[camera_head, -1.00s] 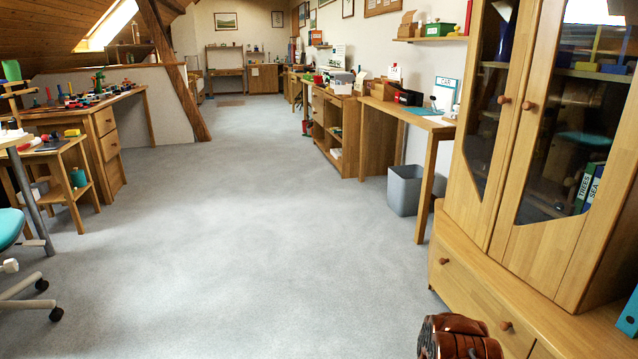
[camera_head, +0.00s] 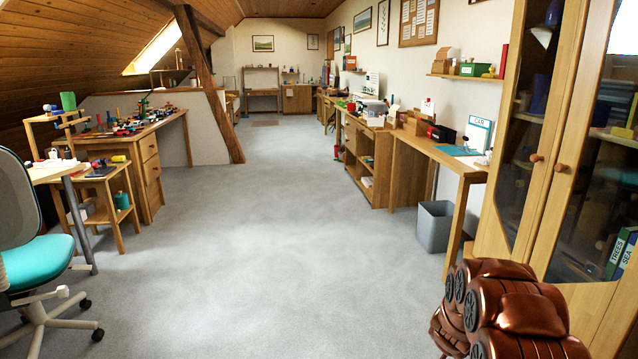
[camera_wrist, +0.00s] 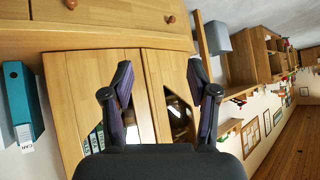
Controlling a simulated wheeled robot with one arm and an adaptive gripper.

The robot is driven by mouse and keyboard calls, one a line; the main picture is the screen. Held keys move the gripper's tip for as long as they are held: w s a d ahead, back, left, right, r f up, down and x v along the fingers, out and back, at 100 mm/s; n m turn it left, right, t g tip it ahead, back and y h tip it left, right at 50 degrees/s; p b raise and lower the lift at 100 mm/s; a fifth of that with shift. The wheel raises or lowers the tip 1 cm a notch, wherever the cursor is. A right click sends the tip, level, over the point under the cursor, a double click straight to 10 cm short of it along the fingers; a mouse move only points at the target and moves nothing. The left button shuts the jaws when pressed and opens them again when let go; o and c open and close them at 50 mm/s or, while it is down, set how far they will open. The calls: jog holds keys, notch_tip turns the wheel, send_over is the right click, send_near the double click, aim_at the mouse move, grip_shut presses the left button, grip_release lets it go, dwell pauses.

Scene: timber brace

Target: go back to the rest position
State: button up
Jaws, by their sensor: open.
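My gripper (camera_wrist: 165,95) shows in the wrist view with its two dark fingers spread apart and nothing between them. It points toward the wooden cabinet (camera_wrist: 88,75), which lies sideways in that view, and no contact is visible. In the head view my copper-coloured arm (camera_head: 520,315) shows at the lower right, and the gripper itself is not seen there. The cabinet (camera_head: 510,215) stands at the right with both glass doors shut.
Grey carpet (camera_head: 250,250) is free ahead. An office chair (camera_head: 35,245) and a workbench (camera_head: 148,170) stand at the left. A slanted timber post (camera_head: 212,90) is beyond. A grey bin (camera_head: 436,225) stands under the right-hand table (camera_head: 440,152).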

jog(key=s+a+r+n+g+y+p, duration=0.1)
jog(key=s+a+r+n+y+p, duration=0.1)
jog(key=s+a+r+p, duration=0.45)
jog(key=s+a+r+n+g+y+p, duration=0.1)
jog(key=s+a+r+n+y, duration=0.15)
jog(key=a+r, duration=0.7)
jog(key=s+a+r+n+g+y+p, duration=0.15)
jog(key=s+a+r+p, duration=0.3)
jog(key=r, duration=0.55)
jog(key=s+a+r+n+g+p, duration=0.1)
jog(key=s+r+g+p, duration=0.1)
jog(key=s+r, duration=0.4)
jog(key=s+a+r+n+g+p, duration=0.1)
jog(key=s+r+p, duration=0.4)
jog(key=s, duration=1.2)
jog(key=s+a+r+n+g+p, duration=0.1)
jog(key=s+r+g+p, duration=0.2)
jog(key=s+r, duration=0.6)
jog(key=s+p, duration=0.1)
jog(key=s, duration=0.2)
jog(key=shift+s+n, duration=0.15)
jog(key=shift+n, duration=0.25)
